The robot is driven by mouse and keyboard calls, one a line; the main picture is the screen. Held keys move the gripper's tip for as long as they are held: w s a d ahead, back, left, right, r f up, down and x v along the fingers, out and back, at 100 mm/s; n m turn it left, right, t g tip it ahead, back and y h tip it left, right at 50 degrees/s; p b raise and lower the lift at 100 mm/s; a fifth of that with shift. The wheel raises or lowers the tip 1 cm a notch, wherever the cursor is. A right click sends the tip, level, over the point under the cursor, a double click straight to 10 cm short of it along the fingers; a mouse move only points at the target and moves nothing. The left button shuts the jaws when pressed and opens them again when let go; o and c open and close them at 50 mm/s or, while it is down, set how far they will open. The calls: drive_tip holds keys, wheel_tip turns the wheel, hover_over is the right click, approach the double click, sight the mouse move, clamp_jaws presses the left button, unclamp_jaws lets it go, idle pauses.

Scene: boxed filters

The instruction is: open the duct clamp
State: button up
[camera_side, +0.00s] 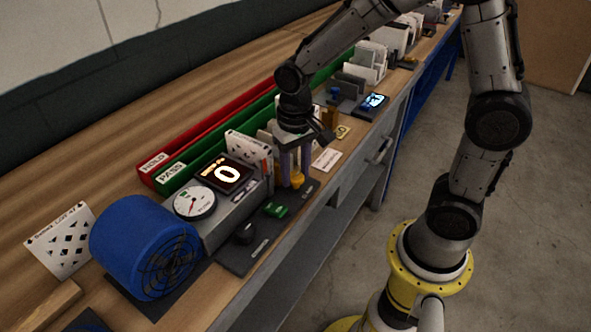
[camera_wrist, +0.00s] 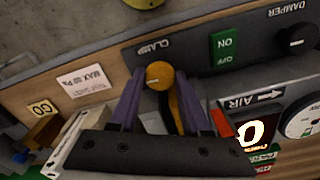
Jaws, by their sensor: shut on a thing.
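The duct clamp is an orange lever with a round knob (camera_side: 297,181) at the front of the test duct, beside the gauge unit. In the wrist view the knob (camera_wrist: 159,75) sits next to the CLAMP label (camera_wrist: 152,48), with its arm running down between my fingers. My gripper (camera_side: 295,172) points down over it, its purple fingers on either side of the lever and shut on it. The fingers also show in the wrist view (camera_wrist: 158,92). A white patterned filter (camera_side: 250,153) stands in the duct behind the gripper.
A blue fan (camera_side: 145,245), pressure gauge (camera_side: 194,201) and lit display (camera_side: 227,173) reading 0 are left of the clamp. A green switch (camera_side: 276,209) and black damper knob (camera_side: 244,233) lie in front. Red HOLD (camera_side: 155,166) and green PASS (camera_side: 172,176) trays run behind.

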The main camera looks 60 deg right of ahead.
clamp_jaws()
drive_tip(key=shift+n, duration=0.3)
drive_tip(key=n, duration=0.8)
drive_tip(key=shift+n, duration=0.3)
drive_tip(key=n, duration=0.4)
drive_tip(key=shift+n, duration=0.3)
drive_tip(key=shift+r+n, duration=0.1)
drive_tip(key=shift+n, duration=2)
